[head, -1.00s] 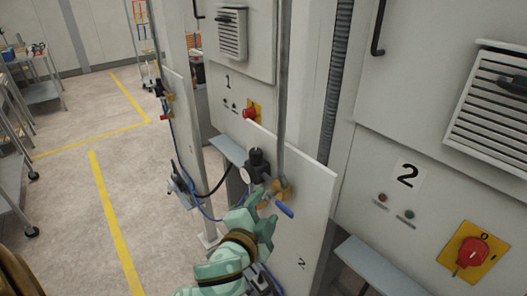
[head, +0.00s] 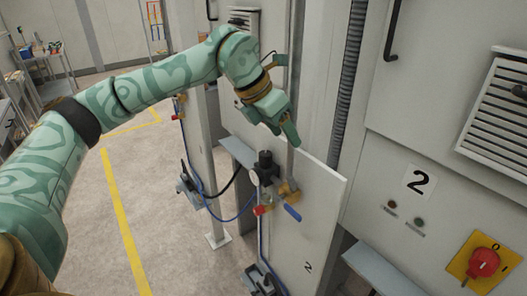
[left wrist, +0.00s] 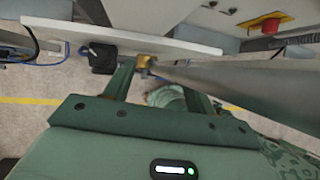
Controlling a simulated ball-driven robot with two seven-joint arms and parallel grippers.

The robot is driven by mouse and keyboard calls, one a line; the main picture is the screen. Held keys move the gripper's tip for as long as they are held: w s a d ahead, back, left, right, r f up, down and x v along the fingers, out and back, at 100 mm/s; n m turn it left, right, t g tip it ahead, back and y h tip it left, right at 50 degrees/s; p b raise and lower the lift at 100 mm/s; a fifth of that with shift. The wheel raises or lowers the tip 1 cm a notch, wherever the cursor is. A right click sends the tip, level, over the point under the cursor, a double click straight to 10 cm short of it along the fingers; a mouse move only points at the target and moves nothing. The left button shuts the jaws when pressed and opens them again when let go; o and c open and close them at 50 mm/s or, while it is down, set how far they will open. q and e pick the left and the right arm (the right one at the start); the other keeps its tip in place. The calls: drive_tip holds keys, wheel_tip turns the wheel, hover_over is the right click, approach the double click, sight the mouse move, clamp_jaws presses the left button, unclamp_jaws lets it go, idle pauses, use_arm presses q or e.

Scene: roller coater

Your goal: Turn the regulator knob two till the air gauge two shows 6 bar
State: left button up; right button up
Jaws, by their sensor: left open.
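Regulator two on the panel marked 2 has a black upright knob (head: 264,159). Air gauge two (head: 254,178) is a small round dial beside it; its needle is too small to read. My left gripper (head: 287,133) reaches in from above and points downward, above and slightly right of the knob, apart from it. In the left wrist view the two fingers (left wrist: 157,70) stand apart with nothing held between them. A black part (left wrist: 102,57), likely the knob, shows left of the fingers there. My right gripper is not in view.
A brass valve with a blue handle (head: 292,212) and a red part (head: 261,210) sit below the regulator. A vertical grey pipe (head: 296,110) runs close to my left gripper. A grey shelf (head: 380,268) and red switch (head: 484,263) are at right.

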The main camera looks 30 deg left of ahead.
sight(264, 154)
use_arm(q)
drive_tip(key=s+a+r+n+y, duration=0.1)
drive_tip(key=a+r+n+y, duration=0.25)
drive_tip(key=a, duration=0.55)
drive_tip(key=shift+m, duration=0.25)
drive_tip(key=x, duration=1.6)
drive_tip(key=shift+d, duration=0.25)
drive_tip(key=c, duration=1)
